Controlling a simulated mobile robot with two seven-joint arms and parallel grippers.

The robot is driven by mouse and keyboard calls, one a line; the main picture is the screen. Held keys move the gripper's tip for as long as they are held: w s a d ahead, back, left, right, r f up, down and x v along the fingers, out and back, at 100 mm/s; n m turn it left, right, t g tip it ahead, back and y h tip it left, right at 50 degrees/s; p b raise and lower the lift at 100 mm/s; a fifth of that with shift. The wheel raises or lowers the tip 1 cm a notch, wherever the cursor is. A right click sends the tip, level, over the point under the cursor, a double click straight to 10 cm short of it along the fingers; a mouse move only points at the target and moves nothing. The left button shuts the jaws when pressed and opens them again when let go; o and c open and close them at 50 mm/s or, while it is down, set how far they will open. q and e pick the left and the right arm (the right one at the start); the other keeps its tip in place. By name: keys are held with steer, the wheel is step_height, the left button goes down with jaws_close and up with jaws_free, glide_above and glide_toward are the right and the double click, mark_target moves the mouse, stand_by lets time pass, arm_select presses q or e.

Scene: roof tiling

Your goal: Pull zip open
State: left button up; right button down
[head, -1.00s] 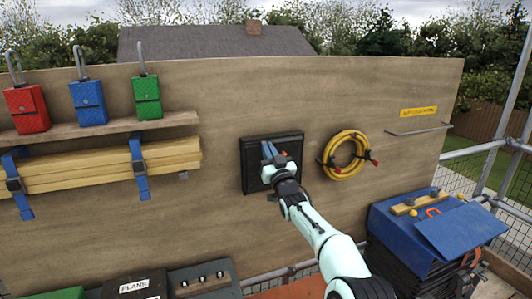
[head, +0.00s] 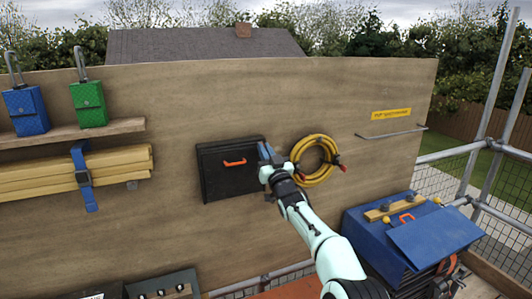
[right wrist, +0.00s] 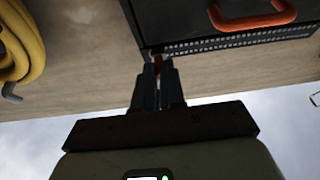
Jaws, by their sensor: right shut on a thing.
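A flat black case (head: 215,185) with an orange handle (head: 234,162) is on the plywood wall. In the right wrist view the case (right wrist: 185,20) is at the top right, with its handle (right wrist: 252,18) on its face. A line of pale zip teeth (right wrist: 240,40) runs along its edge. My right gripper (head: 265,152) is at the case's right edge. In the right wrist view its fingers (right wrist: 158,72) are shut on a small red-orange zip pull (right wrist: 158,62), beside the case's corner. How far the zip is open cannot be told. My left gripper is not in view.
A yellow hose coil (head: 318,165) hangs just right of the gripper. A metal rail (head: 393,133) is on the wall farther right. A blue box (head: 370,225) stands below right.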

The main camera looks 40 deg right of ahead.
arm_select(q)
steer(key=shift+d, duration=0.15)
arm_select(e)
steer(key=shift+d+r, duration=0.1)
steer(key=shift+r, duration=0.05)
steer(key=c, duration=1.2)
jaws_free()
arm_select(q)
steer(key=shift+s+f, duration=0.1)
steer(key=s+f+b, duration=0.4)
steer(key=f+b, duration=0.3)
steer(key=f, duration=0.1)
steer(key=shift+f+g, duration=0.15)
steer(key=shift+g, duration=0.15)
arm_select(e)
steer(key=v, duration=1.3)
steer(key=shift+s, duration=0.2)
